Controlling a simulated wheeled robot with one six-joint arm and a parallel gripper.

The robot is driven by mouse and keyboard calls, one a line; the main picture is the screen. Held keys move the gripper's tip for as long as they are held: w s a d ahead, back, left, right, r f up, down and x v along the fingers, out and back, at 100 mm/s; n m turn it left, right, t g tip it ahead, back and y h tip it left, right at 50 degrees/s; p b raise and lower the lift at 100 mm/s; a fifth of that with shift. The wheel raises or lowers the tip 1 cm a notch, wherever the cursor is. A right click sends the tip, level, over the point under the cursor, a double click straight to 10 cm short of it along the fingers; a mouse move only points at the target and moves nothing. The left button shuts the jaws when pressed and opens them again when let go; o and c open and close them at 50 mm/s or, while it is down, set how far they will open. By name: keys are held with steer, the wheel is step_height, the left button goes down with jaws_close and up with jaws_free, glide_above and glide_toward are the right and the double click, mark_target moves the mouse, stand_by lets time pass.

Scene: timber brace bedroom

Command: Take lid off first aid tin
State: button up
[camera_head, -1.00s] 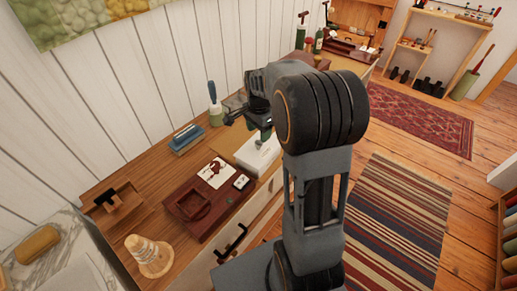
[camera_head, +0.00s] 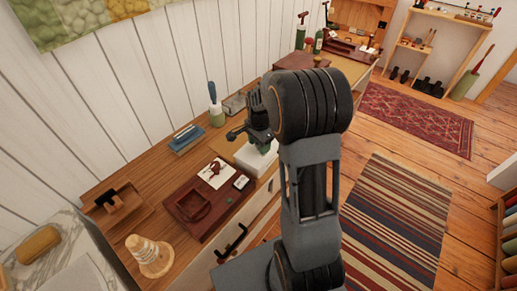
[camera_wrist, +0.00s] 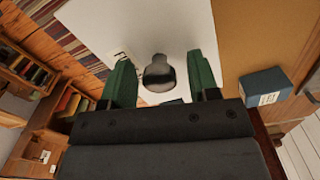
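The white first aid tin (camera_head: 254,163) stands on the dresser top, partly hidden behind my gripper in the head view. Its white lid (camera_wrist: 150,25) fills the upper middle of the wrist view, with a dark, rounded metal knob (camera_wrist: 159,76) on it. My gripper (camera_wrist: 161,72) is open, with one green finger on each side of the knob and a visible gap on both sides. In the head view my gripper (camera_head: 261,140) is over the tin. Contact between the fingers and the lid cannot be made out.
A tan board (camera_head: 232,146) lies beside the tin. The wall is behind.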

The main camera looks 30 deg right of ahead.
steer(key=c, duration=0.9)
